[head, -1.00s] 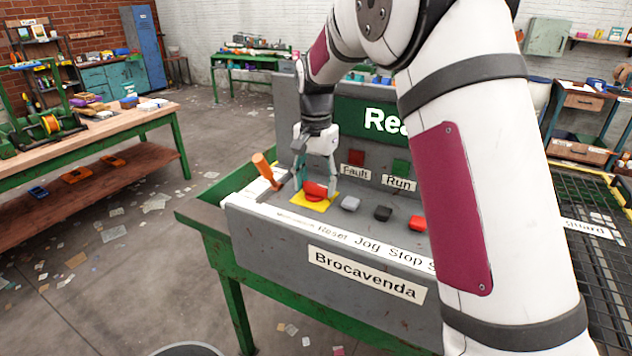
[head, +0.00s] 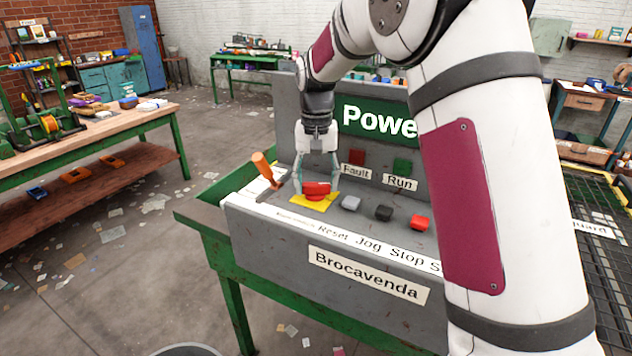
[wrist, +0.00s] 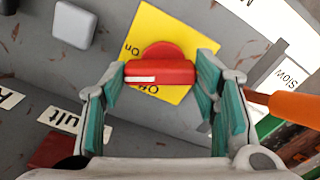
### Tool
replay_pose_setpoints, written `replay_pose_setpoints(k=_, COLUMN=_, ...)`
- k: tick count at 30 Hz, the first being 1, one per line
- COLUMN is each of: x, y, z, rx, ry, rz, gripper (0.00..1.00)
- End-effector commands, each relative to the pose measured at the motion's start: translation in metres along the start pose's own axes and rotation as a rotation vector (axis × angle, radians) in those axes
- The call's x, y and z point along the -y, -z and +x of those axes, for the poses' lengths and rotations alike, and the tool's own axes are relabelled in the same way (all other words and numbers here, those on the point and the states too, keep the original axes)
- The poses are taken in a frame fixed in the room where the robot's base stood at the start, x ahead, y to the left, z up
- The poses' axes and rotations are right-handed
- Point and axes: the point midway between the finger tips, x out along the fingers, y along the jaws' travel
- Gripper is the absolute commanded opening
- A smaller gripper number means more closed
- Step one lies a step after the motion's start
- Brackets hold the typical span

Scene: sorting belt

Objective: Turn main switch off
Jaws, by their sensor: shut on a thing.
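The main switch is a red rotary knob (head: 316,190) on a yellow plate (head: 325,204) at the left of the grey control panel (head: 285,222). In the wrist view the knob (wrist: 160,72) has a bar handle with a white line, lying across the picture. "On" shows on the plate's left and "Off", partly covered, below the handle. My gripper (head: 317,182) points down at the knob. In the wrist view its teal-padded fingers (wrist: 160,76) are shut on the two ends of the handle. The green display (head: 378,121) reads "Powe", the rest hidden by my arm.
An orange-handled lever (head: 262,166) stands just left of the switch and close to a finger in the wrist view (wrist: 295,106). Grey (head: 351,203), black (head: 383,213) and red (head: 418,223) buttons lie to its right. Fault (head: 356,157) and Run (head: 402,165) lamps stand behind.

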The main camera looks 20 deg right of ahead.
Motion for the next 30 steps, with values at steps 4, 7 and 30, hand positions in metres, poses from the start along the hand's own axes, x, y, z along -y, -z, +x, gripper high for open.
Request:
replay_pose_setpoints(k=4, x=-0.0003, y=0.0007, z=0.0005, rx=0.0, ry=0.0, rz=-0.139, gripper=0.27)
replay_pose_setpoints(k=7, x=-0.0004, y=0.001, z=0.0004, rx=0.0, ry=0.0, rz=-0.234, gripper=0.27)
replay_pose_setpoints(k=30, x=0.0012, y=0.0025, z=0.0001, rx=-0.001, ry=0.001, rz=-0.922, gripper=0.27)
